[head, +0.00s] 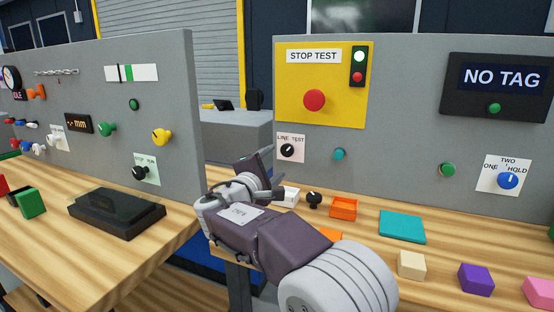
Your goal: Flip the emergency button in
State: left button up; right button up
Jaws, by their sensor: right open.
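The emergency button is a round red knob (314,99) on a yellow plate (292,113) labelled "STOP TEST", fixed to the right grey panel. A small signal box (357,66) beside it has a bright green-white lamp above a red one. My right gripper (272,172) is open, below and to the left of the button and apart from it. It is in front of the gap between the two panels, and nothing shows between its fingers. My left gripper is out of view.
Below the button are a "LINE TEST" dial (288,150) and a teal knob (339,154). A "NO TAG" display (498,82) is at right. An orange tray (344,208), teal plate (401,226) and several blocks lie on the wooden bench. The left panel (165,80) carries several knobs.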

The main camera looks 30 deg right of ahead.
aim_at(314, 99)
jog(key=k+j, duration=0.2)
jog(key=j, duration=0.2)
jog(key=k+j, duration=0.45)
jog(key=j, duration=0.3)
